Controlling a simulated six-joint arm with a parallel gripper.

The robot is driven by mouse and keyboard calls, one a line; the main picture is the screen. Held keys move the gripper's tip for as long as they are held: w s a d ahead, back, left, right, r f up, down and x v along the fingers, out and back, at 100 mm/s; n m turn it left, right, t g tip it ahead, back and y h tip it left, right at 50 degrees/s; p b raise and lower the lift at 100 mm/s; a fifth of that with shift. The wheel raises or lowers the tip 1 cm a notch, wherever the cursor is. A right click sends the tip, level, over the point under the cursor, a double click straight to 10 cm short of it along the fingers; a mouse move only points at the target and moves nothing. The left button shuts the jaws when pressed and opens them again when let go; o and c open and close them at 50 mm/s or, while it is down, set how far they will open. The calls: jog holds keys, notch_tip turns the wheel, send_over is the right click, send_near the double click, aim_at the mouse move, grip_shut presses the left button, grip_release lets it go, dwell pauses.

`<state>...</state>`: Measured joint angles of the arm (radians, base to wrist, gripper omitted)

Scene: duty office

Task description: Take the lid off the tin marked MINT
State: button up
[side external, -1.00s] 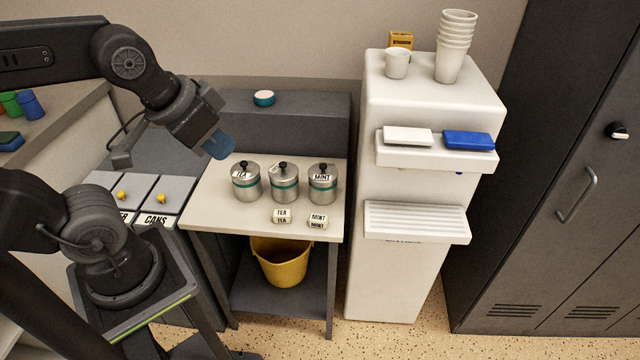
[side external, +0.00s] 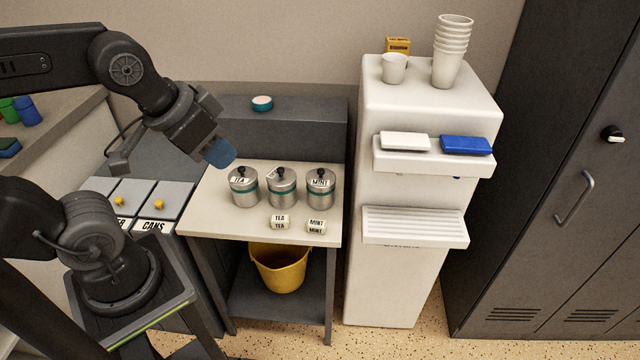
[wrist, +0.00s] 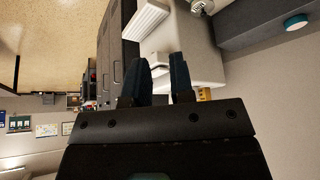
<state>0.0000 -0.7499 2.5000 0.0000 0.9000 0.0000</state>
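The tin marked MINT (side external: 320,190) stands upright at the right end of a row of three grey metal tins on the small table, each with a teal band. Its lid (side external: 321,174) is on, with a black knob on top. The TEA tin (side external: 243,190) is at the left, and a middle tin (side external: 281,190) has a tag I cannot read. My gripper (side external: 219,154), with blue fingers, hangs above and left of the TEA tin, apart from all tins. In the wrist view my gripper (wrist: 160,68) has its fingers apart with nothing between them.
Two small labelled blocks, TEA (side external: 280,222) and MINT (side external: 316,226), lie in front of the tins. A teal round object (side external: 262,103) sits on the dark ledge behind. A white dispenser (side external: 385,280) with cups on top stands right of the table (side external: 215,205).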

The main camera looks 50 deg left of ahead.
jog(key=o, duration=1.4)
jog(key=n+g+y, duration=0.2)
jog(key=n+g, duration=0.1)
jog(key=n, duration=0.4)
send_over(321, 171)
jog(key=s+d, duration=0.2)
jog(key=s, duration=0.2)
notch_tip(321, 171, down, 15)
jog(key=x, duration=0.9)
jog(key=shift+w+f, duration=0.1)
jog(key=shift+w, duration=0.05)
jog(key=shift+w+x, duration=0.15)
jog(key=shift+x, duration=1.25)
jog(key=shift+w+x, duration=0.1)
jog(key=shift+x, duration=1.35)
